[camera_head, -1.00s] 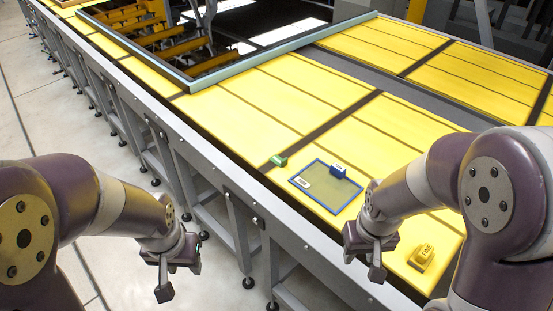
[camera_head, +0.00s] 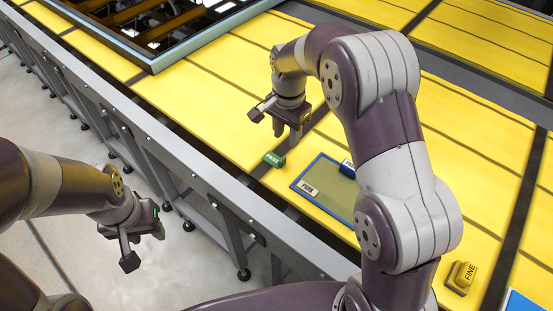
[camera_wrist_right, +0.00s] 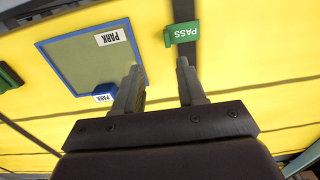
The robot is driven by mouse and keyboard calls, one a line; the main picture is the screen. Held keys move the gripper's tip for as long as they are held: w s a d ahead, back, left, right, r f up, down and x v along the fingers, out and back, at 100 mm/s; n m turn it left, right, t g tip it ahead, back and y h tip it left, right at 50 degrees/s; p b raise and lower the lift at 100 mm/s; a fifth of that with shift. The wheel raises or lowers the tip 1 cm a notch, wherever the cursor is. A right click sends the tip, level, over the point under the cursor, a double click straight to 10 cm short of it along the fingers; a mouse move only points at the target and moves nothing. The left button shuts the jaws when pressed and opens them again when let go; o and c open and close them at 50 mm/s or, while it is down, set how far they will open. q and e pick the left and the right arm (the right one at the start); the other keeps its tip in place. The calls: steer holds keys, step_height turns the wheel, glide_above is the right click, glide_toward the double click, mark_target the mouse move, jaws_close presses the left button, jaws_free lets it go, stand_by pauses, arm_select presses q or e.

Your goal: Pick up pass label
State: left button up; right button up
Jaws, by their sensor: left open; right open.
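The green pass label (camera_head: 274,159) is a small block on the yellow table near its front edge, just left of a blue-rimmed mat. My right gripper (camera_head: 276,127) is open and empty above and beyond it in the head view. In the right wrist view the pass label (camera_wrist_right: 182,33) lies ahead of the right-hand fingertip, not between the fingers of the gripper (camera_wrist_right: 158,76). I cannot tell the exact height gap. My left gripper (camera_head: 142,245) is open and empty, out past the table's edge over the floor.
The blue-rimmed mat (camera_head: 304,191) carries a PARK tag; a blue label block (camera_head: 347,169) sits at its far edge, partly behind my right arm. A yellow FINE label (camera_head: 462,275) is at right. A grey rail (camera_head: 190,172) runs along the table front.

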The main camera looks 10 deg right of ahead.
steer(key=p, duration=0.2)
glide_above(282, 159)
steer(key=f, duration=0.6)
steer(key=shift+w+d+f, duration=0.1)
steer(key=shift+w, duration=0.1)
steer(key=f, duration=0.2)
steer(key=f+p, duration=0.1)
steer(key=shift+s+f, duration=0.35)
steer(key=shift+s, duration=0.05)
steer(key=shift+w+f, duration=0.2)
steer(key=shift+f, duration=0.05)
steer(key=c, duration=0.7)
arm_select(q)
steer(key=r, duration=0.1)
steer(key=w+r, duration=0.1)
steer(key=r, duration=0.1)
steer(key=shift+a, duration=0.1)
arm_select(e)
steer(key=shift+r, duration=0.1)
jaws_close()
